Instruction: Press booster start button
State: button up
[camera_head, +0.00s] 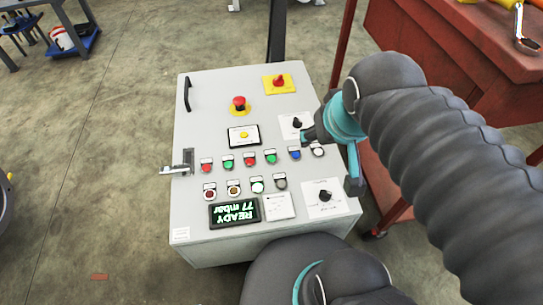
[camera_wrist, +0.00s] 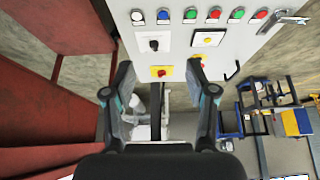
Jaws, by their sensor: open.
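The grey control panel (camera_head: 205,110) has a row of push buttons: red (camera_head: 206,168), green (camera_head: 228,164), red (camera_head: 250,161), green (camera_head: 271,158), blue (camera_head: 295,155) and white (camera_head: 317,151). Their small labels are too small to read, so I cannot tell which is booster start. The row also shows at the top of the wrist view, with a green button (camera_wrist: 190,13) near the middle. My gripper (camera_wrist: 160,66) is open and empty, its two fingers spread. In the head view it is over the panel's right edge, beside the white button, apparently touching no button.
The panel also has a red emergency stop (camera_head: 239,103), a yellow-backed red switch (camera_head: 279,83), black knobs (camera_head: 325,195), a lower row of round lamps or buttons and a display (camera_head: 234,212) reading READY 77 mbar. A red workbench (camera_head: 450,60) stands close on the right.

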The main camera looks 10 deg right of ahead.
grip_shut()
dwell(1.1)
